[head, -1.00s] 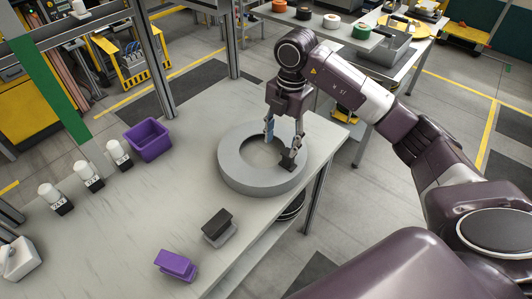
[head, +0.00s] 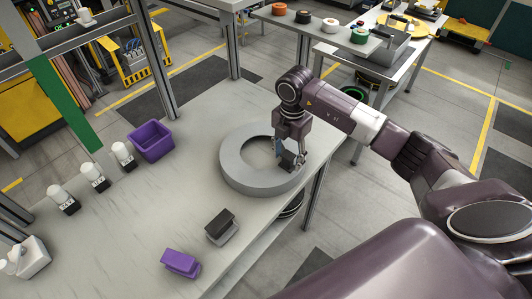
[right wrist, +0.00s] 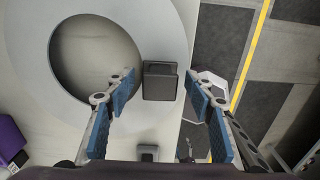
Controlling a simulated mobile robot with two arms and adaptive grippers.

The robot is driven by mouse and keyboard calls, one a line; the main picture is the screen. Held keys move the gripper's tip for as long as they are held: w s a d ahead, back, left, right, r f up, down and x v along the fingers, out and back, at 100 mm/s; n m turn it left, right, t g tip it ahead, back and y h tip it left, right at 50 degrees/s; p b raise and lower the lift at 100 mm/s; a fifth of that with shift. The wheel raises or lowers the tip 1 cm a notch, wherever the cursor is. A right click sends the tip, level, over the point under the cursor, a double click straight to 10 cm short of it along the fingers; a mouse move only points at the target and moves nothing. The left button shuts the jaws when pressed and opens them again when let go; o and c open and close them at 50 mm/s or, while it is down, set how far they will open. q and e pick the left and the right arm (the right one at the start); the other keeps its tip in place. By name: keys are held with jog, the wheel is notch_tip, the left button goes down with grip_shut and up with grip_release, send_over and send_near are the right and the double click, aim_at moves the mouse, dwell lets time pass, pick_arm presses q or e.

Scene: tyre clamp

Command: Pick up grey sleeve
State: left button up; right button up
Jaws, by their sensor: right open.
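A dark grey block-like piece, which looks like the grey sleeve (right wrist: 160,80), sits on the rim of a large grey ring (right wrist: 165,22). In the head view the dark piece (head: 287,161) is at the near right of the ring (head: 236,177), partly covered by my fingers. My right gripper (head: 290,158) points down over it. In the right wrist view the two blue-padded fingers of the right gripper (right wrist: 158,95) are open on either side of the piece, with a gap to each side. My left gripper is not in view.
On the table (head: 120,225) are a purple bin (head: 151,140), a black-and-grey block (head: 221,225), a purple block (head: 180,262) and several white-topped bottles (head: 94,176). The table's right edge is close to the ring. The table's middle is clear.

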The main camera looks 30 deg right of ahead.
jog(key=shift+c, duration=0.6)
jog(key=shift+r, duration=0.1)
grip_shut()
